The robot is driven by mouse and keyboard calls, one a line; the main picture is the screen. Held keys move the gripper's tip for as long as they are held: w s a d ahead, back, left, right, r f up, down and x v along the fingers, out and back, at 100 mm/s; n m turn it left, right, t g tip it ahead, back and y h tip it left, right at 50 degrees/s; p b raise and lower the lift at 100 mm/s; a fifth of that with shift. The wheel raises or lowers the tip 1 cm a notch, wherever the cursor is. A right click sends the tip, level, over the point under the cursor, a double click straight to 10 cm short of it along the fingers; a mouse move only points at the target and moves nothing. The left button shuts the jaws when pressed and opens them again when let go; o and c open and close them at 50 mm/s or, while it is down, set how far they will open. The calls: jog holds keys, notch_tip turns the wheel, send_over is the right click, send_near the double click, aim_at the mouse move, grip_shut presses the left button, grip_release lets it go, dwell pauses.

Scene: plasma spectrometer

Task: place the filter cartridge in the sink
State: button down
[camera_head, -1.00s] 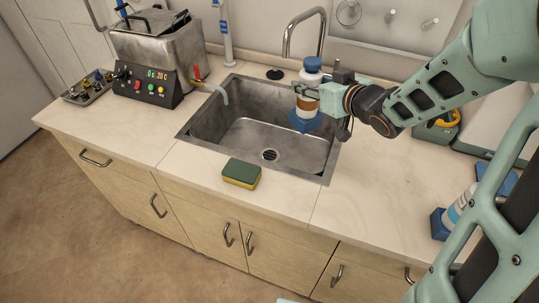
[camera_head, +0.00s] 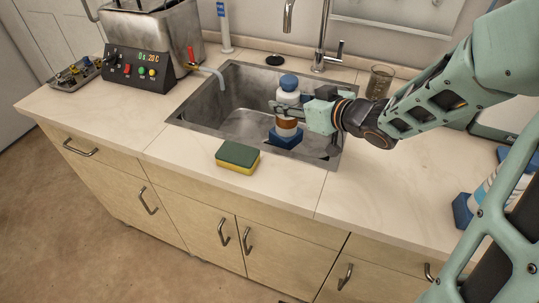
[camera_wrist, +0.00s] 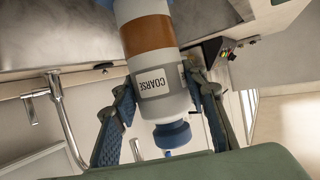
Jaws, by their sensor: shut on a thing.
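The filter cartridge (camera_head: 287,113) is a white cylinder with a blue cap, a brown band and a blue square base. My gripper (camera_head: 288,107) is shut on it and holds it upright, over or within the right part of the sink (camera_head: 205,103). In the wrist view the cartridge (camera_wrist: 151,62) shows a "COARSE" label between the two fingers of my gripper (camera_wrist: 160,105). The cartridge and gripper hide part of the basin, including the drain. I cannot tell whether the base touches the sink floor.
A green and yellow sponge (camera_head: 237,156) lies on the counter before the sink. A water bath with a display (camera_head: 145,68) and a tray of small parts (camera_head: 76,73) stand left. A faucet (camera_head: 322,50) and a glass beaker (camera_head: 380,82) stand behind. Front counter is mostly clear.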

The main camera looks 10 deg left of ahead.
notch_tip(320, 180, down, 2)
jog(key=shift+w+a+f+b, duration=0.1)
jog(key=shift+b, duration=0.55)
jog(key=w+a+f+b, duration=0.5)
jog(key=w+a+f, duration=0.2)
jog(key=w+f, duration=0.4)
jog(key=shift+w+a+f, duration=0.2)
jog(key=shift+w+f, duration=0.15)
jog(key=shift+f, duration=0.45)
jog(key=shift+f+b, duration=0.2)
jog(key=shift+b, duration=0.1)
jog(key=c, duration=1.2)
grip_release()
